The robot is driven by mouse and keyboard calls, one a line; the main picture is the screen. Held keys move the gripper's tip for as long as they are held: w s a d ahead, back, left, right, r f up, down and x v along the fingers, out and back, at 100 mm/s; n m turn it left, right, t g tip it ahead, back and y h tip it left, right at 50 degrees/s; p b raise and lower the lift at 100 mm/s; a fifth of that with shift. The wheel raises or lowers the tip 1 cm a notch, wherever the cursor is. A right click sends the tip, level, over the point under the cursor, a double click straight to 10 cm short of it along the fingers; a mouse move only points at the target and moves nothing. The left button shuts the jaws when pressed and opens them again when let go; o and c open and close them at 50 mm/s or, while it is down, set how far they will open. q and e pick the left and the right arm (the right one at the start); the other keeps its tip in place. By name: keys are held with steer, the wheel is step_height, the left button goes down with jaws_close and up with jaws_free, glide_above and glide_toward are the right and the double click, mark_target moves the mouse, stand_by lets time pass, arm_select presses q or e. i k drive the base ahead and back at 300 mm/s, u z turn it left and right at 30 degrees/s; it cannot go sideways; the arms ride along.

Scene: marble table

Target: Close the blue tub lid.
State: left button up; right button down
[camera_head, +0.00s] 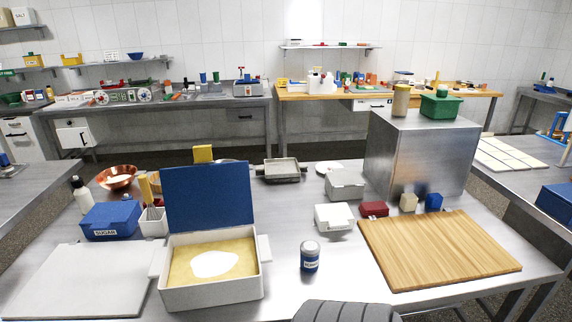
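A white tub (212,292) stands at the front left of the metal table. Its blue lid (210,193) is open and stands nearly upright at the tub's back edge. Inside the tub is a yellowish filling (240,249) with a white patch in the middle. The tub has pale side handles. Neither my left gripper nor my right gripper shows in this view.
A white slab (75,280) and a blue sugar box (110,218) lie left of the tub. A small blue-labelled jar (310,257) stands to its right, with a wooden board (435,248) farther right. A utensil holder (153,223) stands close behind left.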

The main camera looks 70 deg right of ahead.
mark_target(216, 195)
steer(key=z, duration=1.5)
